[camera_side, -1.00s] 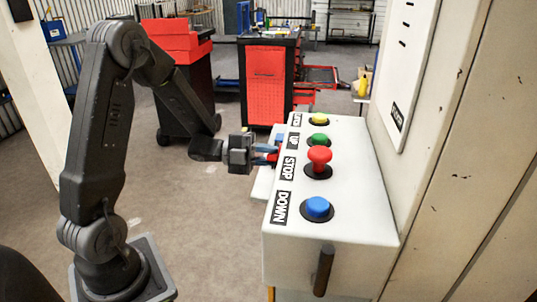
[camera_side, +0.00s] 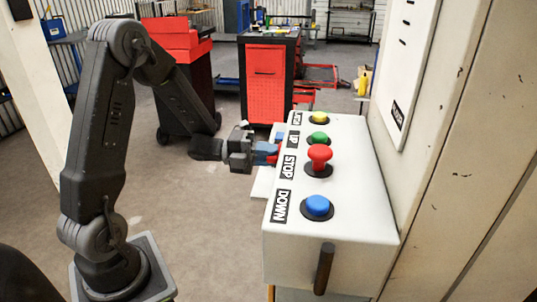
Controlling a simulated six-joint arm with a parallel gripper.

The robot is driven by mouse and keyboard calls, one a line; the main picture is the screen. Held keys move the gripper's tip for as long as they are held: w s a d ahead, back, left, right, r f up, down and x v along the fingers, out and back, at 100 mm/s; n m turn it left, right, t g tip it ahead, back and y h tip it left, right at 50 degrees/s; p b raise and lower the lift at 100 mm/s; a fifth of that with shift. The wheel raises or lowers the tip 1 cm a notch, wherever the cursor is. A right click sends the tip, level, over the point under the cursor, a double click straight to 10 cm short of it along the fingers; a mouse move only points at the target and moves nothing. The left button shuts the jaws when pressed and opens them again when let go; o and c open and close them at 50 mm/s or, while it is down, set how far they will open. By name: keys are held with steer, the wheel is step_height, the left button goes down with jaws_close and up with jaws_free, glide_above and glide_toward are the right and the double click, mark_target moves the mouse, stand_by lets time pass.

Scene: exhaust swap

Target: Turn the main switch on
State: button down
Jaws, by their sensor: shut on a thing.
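The white control box (camera_side: 345,225) fills the right middle of the side view, with a blue DOWN button, red STOP knob, green UP button and a yellow button on top. My gripper (camera_side: 268,153) is at the box's left side, level with the STOP label. Its fingers are shut on a small red part, which I take to be the main switch (camera_side: 272,159); only a bit of red shows between the fingertips and the box. The switch's exact angle is hidden by the fingers and the box edge.
A dark handle (camera_side: 323,270) sticks out from the box's front face. A pale wall panel (camera_side: 412,70) rises behind the box on the right. Red tool cabinets (camera_side: 268,80) stand farther back.

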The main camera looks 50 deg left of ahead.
steer(key=c, duration=1)
jaws_free()
steer(key=shift+c, duration=0.2)
steer(key=v, duration=1.3)
steer(key=shift+s+a, duration=0.25)
steer(key=shift+s, duration=0.05)
steer(key=shift+w+r, duration=0.1)
